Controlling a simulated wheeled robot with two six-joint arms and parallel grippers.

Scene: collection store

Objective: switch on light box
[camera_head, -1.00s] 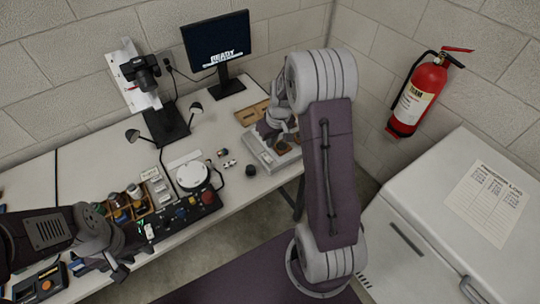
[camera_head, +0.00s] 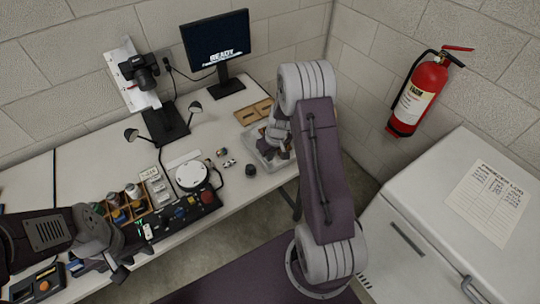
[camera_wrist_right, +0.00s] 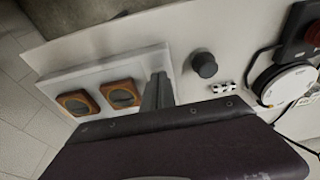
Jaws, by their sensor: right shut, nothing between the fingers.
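A flat pale box, which looks like the light box (camera_head: 248,142), lies at the right end of the table. In the right wrist view the light box (camera_wrist_right: 73,77) shows a white top with two orange-framed squares with dark middles. No lit surface or switch can be made out. My right gripper (camera_head: 279,155) is over the box in the head view and hides part of it. In its wrist view the shut, empty right gripper (camera_wrist_right: 158,88) is at the box's edge; contact cannot be told. My left gripper (camera_head: 126,268) is over the table's left front; its jaw opening is unclear.
A black knob-like cylinder (camera_head: 250,170) stands beside the box. A round white device (camera_head: 191,175), a copy stand with camera (camera_head: 140,70) and a monitor (camera_head: 217,45) are further left and back. A white cabinet (camera_head: 440,215) and a fire extinguisher (camera_head: 417,95) are on the right.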

